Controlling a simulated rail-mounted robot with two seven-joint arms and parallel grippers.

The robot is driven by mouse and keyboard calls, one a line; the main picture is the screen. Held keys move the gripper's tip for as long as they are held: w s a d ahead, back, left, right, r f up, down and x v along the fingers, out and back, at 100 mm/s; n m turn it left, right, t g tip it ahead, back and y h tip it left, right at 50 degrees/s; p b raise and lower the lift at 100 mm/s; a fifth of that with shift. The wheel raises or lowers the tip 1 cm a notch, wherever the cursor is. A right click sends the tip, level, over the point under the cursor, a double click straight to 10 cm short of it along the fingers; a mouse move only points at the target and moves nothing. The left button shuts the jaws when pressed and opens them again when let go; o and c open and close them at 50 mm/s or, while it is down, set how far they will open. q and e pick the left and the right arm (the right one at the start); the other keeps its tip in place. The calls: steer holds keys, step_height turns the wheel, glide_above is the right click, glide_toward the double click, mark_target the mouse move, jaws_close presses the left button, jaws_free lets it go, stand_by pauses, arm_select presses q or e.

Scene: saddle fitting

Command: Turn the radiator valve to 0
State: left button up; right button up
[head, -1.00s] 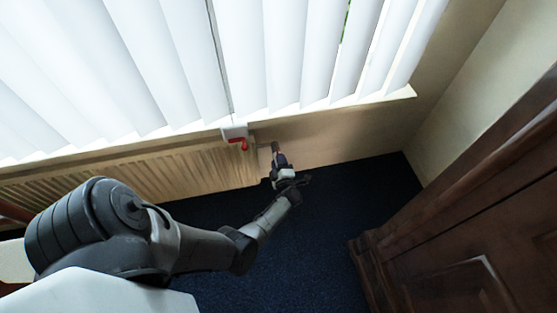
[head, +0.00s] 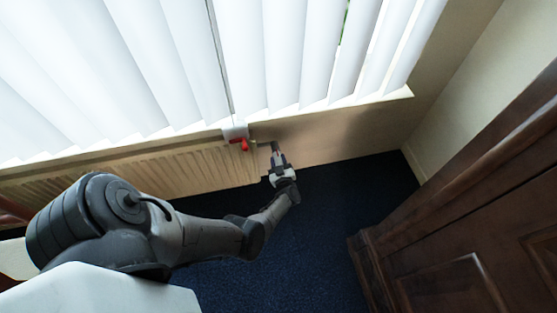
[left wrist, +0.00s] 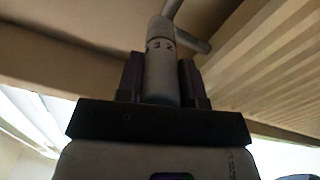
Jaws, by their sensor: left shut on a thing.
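The radiator valve (left wrist: 160,78) is a pale cylindrical knob with dark numbers around its upper part in the left wrist view. The digits 2 and 3 seem to show; the pointer mark cannot be made out. A grey pipe meets it at the top. My left gripper (left wrist: 160,72) is shut on the knob, one dark finger on each side. In the head view my left gripper (head: 278,163) is at the right end of the radiator (head: 130,172), with the valve small and mostly hidden at its tips. My right gripper is not in view.
White vertical blinds (head: 160,60) hang above the window sill (head: 340,104). A red and white object (head: 236,133) is at the sill's edge above the valve. A dark wooden cabinet (head: 470,200) stands at the right. Blue carpet (head: 310,240) lies clear between.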

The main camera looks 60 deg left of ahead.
arm_select(q)
steer(key=shift+m, duration=0.6)
steer(key=o, duration=0.9)
steer(key=shift+d, duration=0.2)
